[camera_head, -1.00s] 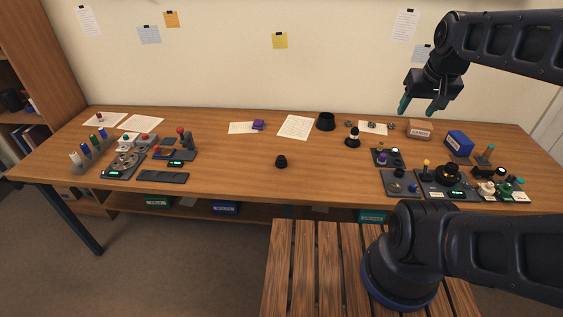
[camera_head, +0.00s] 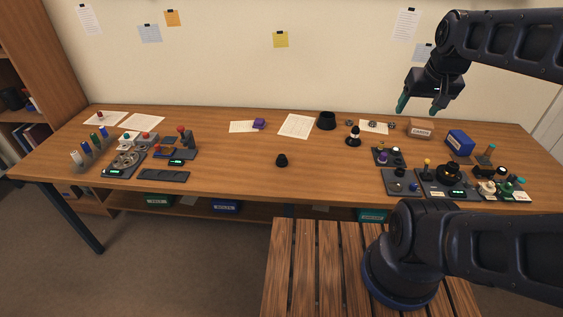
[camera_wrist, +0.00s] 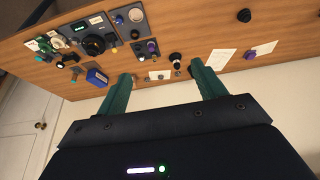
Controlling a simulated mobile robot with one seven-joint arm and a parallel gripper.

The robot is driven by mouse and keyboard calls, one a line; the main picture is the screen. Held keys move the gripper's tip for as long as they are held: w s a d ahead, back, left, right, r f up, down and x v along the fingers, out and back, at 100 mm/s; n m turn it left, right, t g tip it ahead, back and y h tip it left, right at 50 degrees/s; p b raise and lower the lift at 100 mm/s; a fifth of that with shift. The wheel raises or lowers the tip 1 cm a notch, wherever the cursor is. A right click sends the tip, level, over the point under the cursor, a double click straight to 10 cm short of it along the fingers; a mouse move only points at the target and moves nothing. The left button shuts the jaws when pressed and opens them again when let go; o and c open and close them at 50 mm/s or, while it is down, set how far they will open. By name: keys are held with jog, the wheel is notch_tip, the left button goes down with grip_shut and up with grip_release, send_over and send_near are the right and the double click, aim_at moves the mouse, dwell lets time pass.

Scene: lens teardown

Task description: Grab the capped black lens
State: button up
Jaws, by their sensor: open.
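A small dark lens-like piece (camera_head: 282,160) stands alone on the middle of the table; it also shows near the top of the wrist view (camera_wrist: 244,15). A larger black cylinder (camera_head: 326,121) stands farther back. A black piece with a white band (camera_head: 353,137) stands right of it and shows in the wrist view (camera_wrist: 175,57). I cannot tell for sure which of these is the capped black lens. My gripper (camera_head: 418,106) is open and empty, raised high above the back right of the table. Its two teal fingers (camera_wrist: 161,72) are spread apart in the wrist view.
The wooden table (camera_head: 230,170) has clear room around the small dark piece. Several dark trays with parts crowd the right, near a blue box (camera_head: 459,142) and a tan box (camera_head: 419,129). More equipment (camera_head: 125,163) stands at the left. A purple item (camera_head: 259,124) lies at the back.

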jog(key=w+a+f+n+g, duration=0.1)
jog(key=w+a+n, duration=0.2)
jog(key=w+n, duration=0.15)
jog(key=w+a+f+n, duration=0.1)
jog(key=w+a+n, duration=0.2)
jog(key=w, duration=0.3)
jog(key=n+g+h, duration=0.1)
jog(key=n+g, duration=0.1)
jog(key=n, duration=1.7)
send_over(282, 156)
jog(key=s+a, duration=0.1)
notch_tip(282, 156, down, 27)
jog(key=shift+m, duration=0.25)
jog(key=shift+w+d+f, duration=0.15)
jog(key=shift+w+f, duration=0.05)
jog(key=shift+f, duration=1.45)
jog(key=shift+w+d+f, duration=0.15)
jog(key=shift+f, duration=1.45)
jog(key=shift+w+d+f, duration=0.15)
jog(key=shift+w+f, duration=0.05)
jog(key=shift+f, duration=1.45)
jog(key=c, duration=1.1)
